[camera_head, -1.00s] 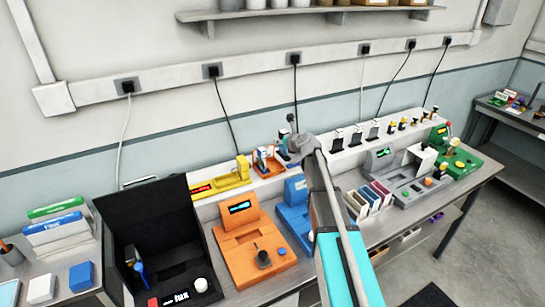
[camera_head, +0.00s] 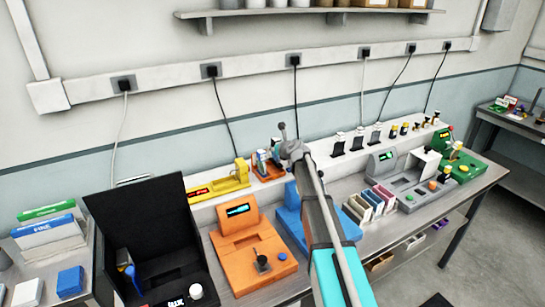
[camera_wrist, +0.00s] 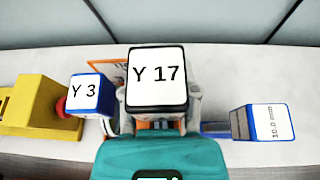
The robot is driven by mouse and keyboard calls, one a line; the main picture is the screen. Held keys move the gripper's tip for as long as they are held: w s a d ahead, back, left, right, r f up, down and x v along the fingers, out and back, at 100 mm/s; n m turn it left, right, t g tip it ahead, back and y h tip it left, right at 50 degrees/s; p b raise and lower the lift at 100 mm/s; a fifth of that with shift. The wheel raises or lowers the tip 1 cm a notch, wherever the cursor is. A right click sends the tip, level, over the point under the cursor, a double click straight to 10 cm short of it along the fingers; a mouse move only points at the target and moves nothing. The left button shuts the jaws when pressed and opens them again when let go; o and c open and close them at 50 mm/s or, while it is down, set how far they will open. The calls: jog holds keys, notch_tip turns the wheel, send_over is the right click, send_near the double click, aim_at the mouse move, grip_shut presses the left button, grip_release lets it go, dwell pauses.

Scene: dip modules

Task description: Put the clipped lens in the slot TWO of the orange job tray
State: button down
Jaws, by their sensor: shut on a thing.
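In the wrist view my gripper (camera_wrist: 163,122) is shut on a dark-edged block (camera_wrist: 157,75) with a white face marked "Y 17". The block hides most of the fingers and what lies behind it. A small orange tray (camera_wrist: 122,72) shows partly behind it, with a white label too hidden to read. In the head view an orange tray (camera_head: 268,177) stands on the raised white ledge, holding small blue and white pieces. Its slot numbers cannot be read. My gripper is mostly hidden behind my wrist there, near this tray.
A blue block marked "Y 3" (camera_wrist: 88,93) is left of the held block. A blue block marked "10.0 mm" (camera_wrist: 262,122) is at right. A yellow device (camera_head: 225,182) stands left of the tray. An orange console (camera_head: 245,252) and blue console (camera_head: 291,222) are in front.

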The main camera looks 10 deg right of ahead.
aim_at(272, 154)
jog(key=shift+f, duration=0.1)
jog(key=shift+w+a+f+b, duration=0.15)
jog(key=shift+w+f+b, duration=0.3)
jog(key=shift+f+b, duration=1.5)
jog(key=shift+b, duration=0.05)
jog(key=shift+f, duration=0.1)
jog(key=shift+c, duration=1.8)
grip_release()
jog(key=shift+s+r, duration=0.15)
jog(key=shift+r, duration=0.1)
jog(key=p+v, duration=0.4)
jog(key=v, duration=0.7)
jog(key=shift+s+p, duration=0.3)
jog(key=shift+s, duration=0.05)
